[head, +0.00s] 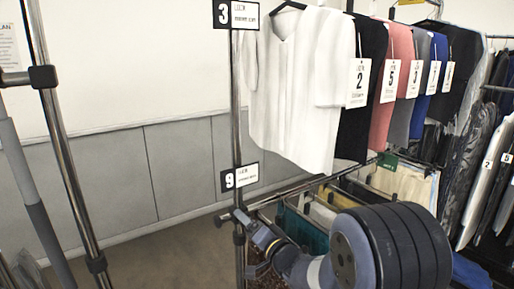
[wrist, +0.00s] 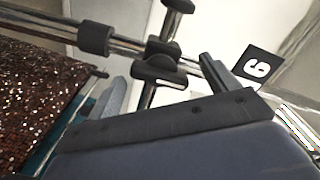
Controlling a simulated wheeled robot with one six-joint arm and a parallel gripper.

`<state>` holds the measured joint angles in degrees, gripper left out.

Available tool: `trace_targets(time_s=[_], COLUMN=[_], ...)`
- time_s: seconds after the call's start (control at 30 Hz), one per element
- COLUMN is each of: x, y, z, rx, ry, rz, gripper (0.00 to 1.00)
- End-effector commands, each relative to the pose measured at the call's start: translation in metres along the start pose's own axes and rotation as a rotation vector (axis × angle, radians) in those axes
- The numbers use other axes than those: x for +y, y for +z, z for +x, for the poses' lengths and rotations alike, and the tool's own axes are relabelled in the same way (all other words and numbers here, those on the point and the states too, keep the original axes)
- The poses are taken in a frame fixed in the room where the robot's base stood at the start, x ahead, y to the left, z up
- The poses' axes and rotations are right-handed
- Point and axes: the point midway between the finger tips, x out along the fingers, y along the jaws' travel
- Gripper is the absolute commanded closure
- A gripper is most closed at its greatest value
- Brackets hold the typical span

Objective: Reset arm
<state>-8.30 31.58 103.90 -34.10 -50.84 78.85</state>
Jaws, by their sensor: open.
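My gripper (head: 245,222) is at the lower middle of the head view, close to the upright metal post that carries the 3 and 9 signs. In the wrist view my gripper (wrist: 164,86) shows as two fingers set well apart, with a rail joint beyond them. The jaws are open and I see nothing held between them. My arm's large dark joint covers part of the lower rail in the head view.
A white shirt (head: 295,90) and several other tagged garments hang on the upper rail. Sign 9 (head: 240,177) is just above my gripper. A brown sequined garment (wrist: 40,95) hangs at left in the wrist view. Bare floor (head: 175,258) lies left of the post.

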Motion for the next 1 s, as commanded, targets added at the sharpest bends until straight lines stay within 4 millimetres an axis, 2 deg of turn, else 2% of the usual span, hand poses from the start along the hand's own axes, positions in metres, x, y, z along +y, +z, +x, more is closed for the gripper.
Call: trace_targets(time_s=[1.0], x=[0.0019], y=[0.0012], z=[0.0000], rx=[0.002], ry=[-0.001], rz=[-0.941], gripper=[0.18])
